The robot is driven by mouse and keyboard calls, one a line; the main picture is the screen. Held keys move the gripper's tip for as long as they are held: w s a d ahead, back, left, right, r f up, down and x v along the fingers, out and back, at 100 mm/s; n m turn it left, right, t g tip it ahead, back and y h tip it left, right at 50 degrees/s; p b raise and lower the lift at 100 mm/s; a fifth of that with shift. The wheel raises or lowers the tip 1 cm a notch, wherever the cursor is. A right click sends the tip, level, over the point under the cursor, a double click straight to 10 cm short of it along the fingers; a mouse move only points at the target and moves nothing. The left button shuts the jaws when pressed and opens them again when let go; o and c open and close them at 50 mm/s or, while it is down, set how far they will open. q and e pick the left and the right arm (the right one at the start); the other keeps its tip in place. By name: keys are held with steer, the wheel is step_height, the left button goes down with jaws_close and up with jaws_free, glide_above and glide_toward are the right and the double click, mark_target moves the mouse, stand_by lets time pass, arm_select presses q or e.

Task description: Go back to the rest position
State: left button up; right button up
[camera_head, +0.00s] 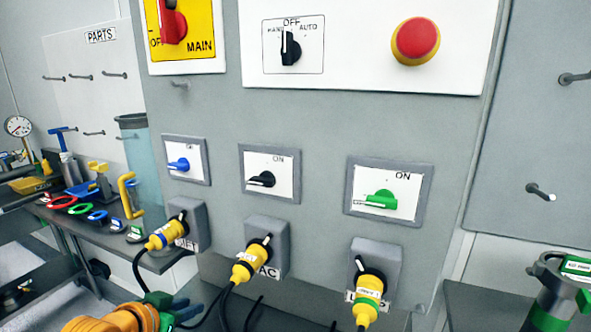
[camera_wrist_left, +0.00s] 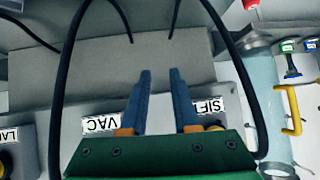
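My left gripper (camera_head: 190,303) is low at the bottom left of the head view, with an orange arm, green body and blue fingers. In the left wrist view its two fingers (camera_wrist_left: 160,75) stand apart with a gap and nothing between them. It is below the panel's sockets, near the black cables. Three yellow plugs sit in grey sockets: the left one (camera_head: 166,234), the VAC one (camera_head: 250,261) and the right one with a green band (camera_head: 369,292). My right gripper is not in view.
Above the sockets are a blue knob (camera_head: 178,164), a black knob (camera_head: 262,179) and a green knob (camera_head: 378,200). A red emergency button (camera_head: 415,40) is higher up. Black cables loop around my left gripper in the wrist view. A cluttered bench (camera_head: 70,225) stands at left.

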arm_select(q)
steer(key=s+d+f+n+g+y, duration=0.1)
steer(key=s+d+f+g, duration=0.15)
steer(key=s+f, duration=0.85)
steer(key=s+d+f+g+y, duration=0.15)
steer(key=s+f+g, duration=0.4)
steer(key=s, duration=0.95)
step_height(320, 180, down, 18)
steer(key=s, duration=0.2)
steer(key=s+a+f+g, duration=0.1)
steer(key=s+f, duration=0.9)
steer(key=s, duration=0.2)
steer(key=shift+s+a+f, duration=0.3)
steer(key=shift+a+f, duration=0.05)
steer(key=shift+f, duration=0.05)
